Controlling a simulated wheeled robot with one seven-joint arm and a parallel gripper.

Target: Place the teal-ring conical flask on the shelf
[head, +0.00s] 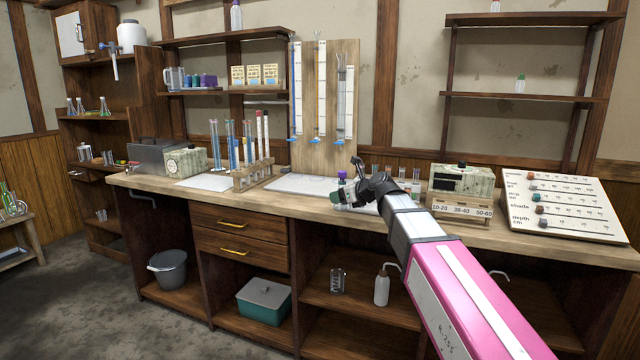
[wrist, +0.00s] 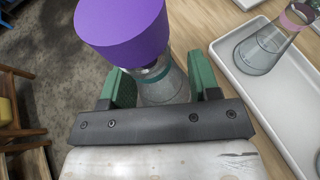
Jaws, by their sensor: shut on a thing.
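My gripper (wrist: 162,84) is shut on a clear conical flask (wrist: 168,92) with a teal ring at its neck and a large purple stopper on top. The green fingers sit on either side of the flask's glass body. In the head view my gripper (head: 352,192) is over the front of the bench, with the purple stopper (head: 341,175) just showing; the dark wrist hides most of the flask. Wall shelves (head: 520,96) hang at the right, holding a small bottle. Another shelf (head: 225,38) is at the back left, and a left shelf unit (head: 100,116) holds several small conical flasks.
A white tray (wrist: 284,120) on the bench holds a pink-ring conical flask (wrist: 262,48) beside my gripper. A test-tube rack (head: 252,176), a tall board of glass tubes (head: 325,110), a beige instrument (head: 462,182) and a slider panel (head: 560,205) stand along the bench.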

